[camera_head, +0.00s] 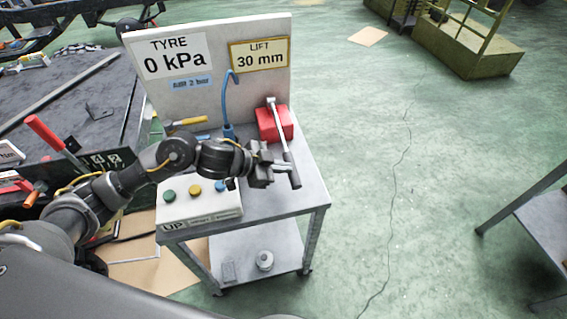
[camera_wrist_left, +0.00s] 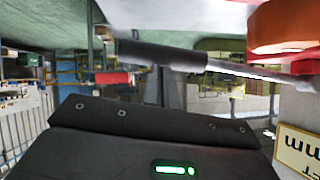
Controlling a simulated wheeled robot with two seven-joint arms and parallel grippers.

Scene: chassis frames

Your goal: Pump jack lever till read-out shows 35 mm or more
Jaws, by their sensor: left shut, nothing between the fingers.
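The jack is a red block (camera_head: 269,124) on the top of a grey cart. Its grey lever (camera_head: 279,130) slants toward me and ends in a dark grip (camera_head: 294,178). My left gripper (camera_head: 284,167) is shut and empty right at the grip; I cannot tell whether it touches it. In the left wrist view the dark grip (camera_wrist_left: 160,55) and rod cross above my dark gripper (camera_wrist_left: 150,128), with the red block (camera_wrist_left: 290,28) at right. The LIFT read-out (camera_head: 260,54) shows 30 mm. My right gripper is out of view.
The upright board also bears a TYRE sign (camera_head: 172,57) reading 0 kPa. A blue hose (camera_head: 227,100), a yellow-handled tool (camera_head: 185,122) and a button box (camera_head: 200,205) share the cart top. Green floor (camera_head: 420,180) lies clear to the right.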

